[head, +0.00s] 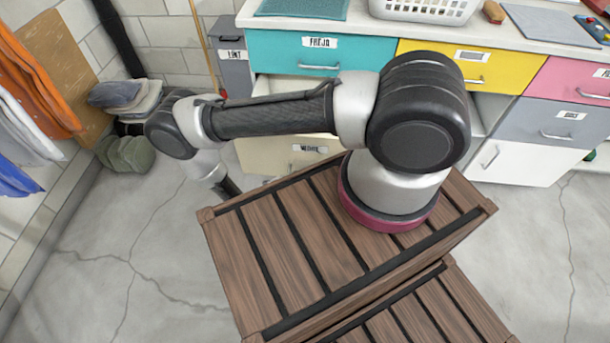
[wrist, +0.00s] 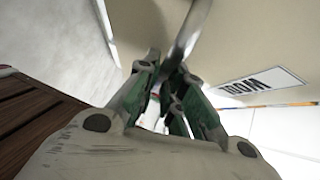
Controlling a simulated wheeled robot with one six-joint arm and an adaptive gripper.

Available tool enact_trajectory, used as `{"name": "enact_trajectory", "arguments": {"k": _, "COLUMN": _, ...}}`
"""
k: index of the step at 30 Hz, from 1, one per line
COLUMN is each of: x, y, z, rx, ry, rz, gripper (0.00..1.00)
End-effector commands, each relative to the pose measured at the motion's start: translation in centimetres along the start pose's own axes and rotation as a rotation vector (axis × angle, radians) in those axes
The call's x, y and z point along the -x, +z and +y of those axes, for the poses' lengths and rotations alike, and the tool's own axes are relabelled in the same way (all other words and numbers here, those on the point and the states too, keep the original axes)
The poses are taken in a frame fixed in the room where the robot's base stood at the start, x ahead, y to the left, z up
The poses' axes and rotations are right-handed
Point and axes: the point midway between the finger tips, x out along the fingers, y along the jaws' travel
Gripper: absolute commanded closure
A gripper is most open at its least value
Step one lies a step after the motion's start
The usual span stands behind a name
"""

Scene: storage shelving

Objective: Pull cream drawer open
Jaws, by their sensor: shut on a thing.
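The cream drawer (head: 265,150) is below the teal drawer in the head view. It stands pulled out, with part of its inside showing above its front; my arm hides much of it. Its front carries a white label. In the wrist view the cream front (wrist: 225,50) fills the top, with the label upside down at the right. My gripper (wrist: 167,72) is shut on the metal bar handle (wrist: 188,35) of this drawer.
The teal drawer (head: 275,58), yellow drawer (head: 490,75) and pink drawer (head: 567,80) are shut. A white basket (head: 425,10) stands on the counter. Clothes (head: 35,85) hang on the left wall, with folded cloths (head: 125,153) below. Grey floor is clear at the left.

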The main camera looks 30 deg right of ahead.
Motion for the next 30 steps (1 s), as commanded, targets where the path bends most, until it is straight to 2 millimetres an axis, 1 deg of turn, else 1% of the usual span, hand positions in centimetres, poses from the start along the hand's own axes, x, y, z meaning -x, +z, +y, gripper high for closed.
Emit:
{"name": "enact_trajectory", "arguments": {"k": 15, "x": 0.16, "y": 0.05, "z": 0.10, "rx": -0.001, "ry": 0.003, "rz": -0.003, "gripper": 1.00}}
{"name": "enact_trajectory", "arguments": {"k": 16, "x": 0.16, "y": 0.05, "z": 0.10, "rx": -0.001, "ry": 0.003, "rz": -0.003, "gripper": 0.86}}
{"name": "enact_trajectory", "arguments": {"k": 19, "x": 0.15, "y": 0.04, "z": 0.08, "rx": -0.001, "ry": 0.002, "rz": -0.002, "gripper": 0.68}}
{"name": "enact_trajectory", "arguments": {"k": 27, "x": 0.12, "y": -0.02, "z": 0.04, "rx": 0.000, "ry": 0.001, "rz": -0.001, "gripper": 0.68}}
{"name": "enact_trajectory", "arguments": {"k": 30, "x": 0.54, "y": 0.03, "z": 0.04, "rx": -0.001, "ry": 0.001, "rz": -0.003, "gripper": 0.68}}
